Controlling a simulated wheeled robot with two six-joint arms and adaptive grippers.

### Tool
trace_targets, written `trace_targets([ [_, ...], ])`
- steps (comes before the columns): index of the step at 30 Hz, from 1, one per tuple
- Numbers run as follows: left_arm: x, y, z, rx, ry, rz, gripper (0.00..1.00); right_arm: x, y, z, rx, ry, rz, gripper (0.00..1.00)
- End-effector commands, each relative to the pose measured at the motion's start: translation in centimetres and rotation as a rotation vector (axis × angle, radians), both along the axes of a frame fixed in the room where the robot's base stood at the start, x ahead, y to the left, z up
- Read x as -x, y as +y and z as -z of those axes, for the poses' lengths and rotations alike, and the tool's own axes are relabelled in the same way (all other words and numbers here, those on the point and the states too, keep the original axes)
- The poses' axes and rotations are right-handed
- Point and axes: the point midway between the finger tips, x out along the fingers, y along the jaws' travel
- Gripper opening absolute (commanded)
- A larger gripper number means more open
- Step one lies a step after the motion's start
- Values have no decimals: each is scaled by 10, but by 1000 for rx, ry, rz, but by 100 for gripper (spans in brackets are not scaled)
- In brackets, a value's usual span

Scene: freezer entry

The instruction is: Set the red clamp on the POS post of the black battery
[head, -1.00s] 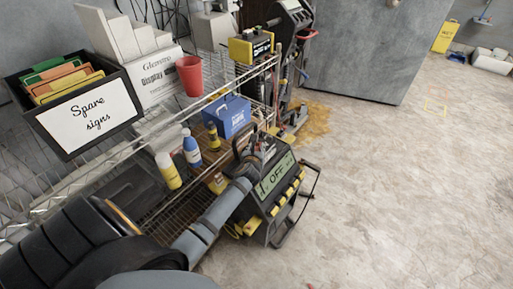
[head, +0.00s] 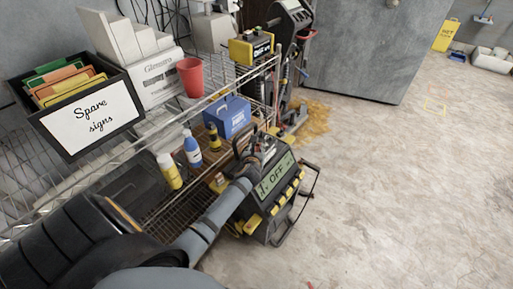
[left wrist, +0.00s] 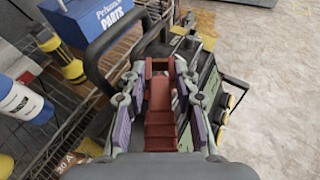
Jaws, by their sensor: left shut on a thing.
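My left gripper (head: 258,158) is over the top of a black unit (head: 273,203) with yellow tabs and a screen reading "OFF". In the left wrist view the same gripper (left wrist: 160,82) is shut on the red clamp (left wrist: 161,128), which lies between its fingers and points away from the camera. The black unit also shows in the left wrist view (left wrist: 208,85), behind and right of the fingers. I cannot make out a POS marking or post, and cannot tell whether the clamp touches anything. My right gripper is not in view.
A wire shelf (head: 85,188) runs along the left, with a blue parts box (head: 228,116), a blue-and-white bottle (head: 192,152) and a yellow bottle (head: 168,172). A red cup (head: 190,77) stands on its upper level. The concrete floor (head: 400,190) at right is clear.

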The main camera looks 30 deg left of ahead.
Motion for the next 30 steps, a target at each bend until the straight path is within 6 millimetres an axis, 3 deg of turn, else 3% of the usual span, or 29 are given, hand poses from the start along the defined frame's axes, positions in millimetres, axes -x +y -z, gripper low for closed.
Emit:
trace_targets([
  [30, 0, 0, 15, 0, -1, 1, 0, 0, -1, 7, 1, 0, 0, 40],
])
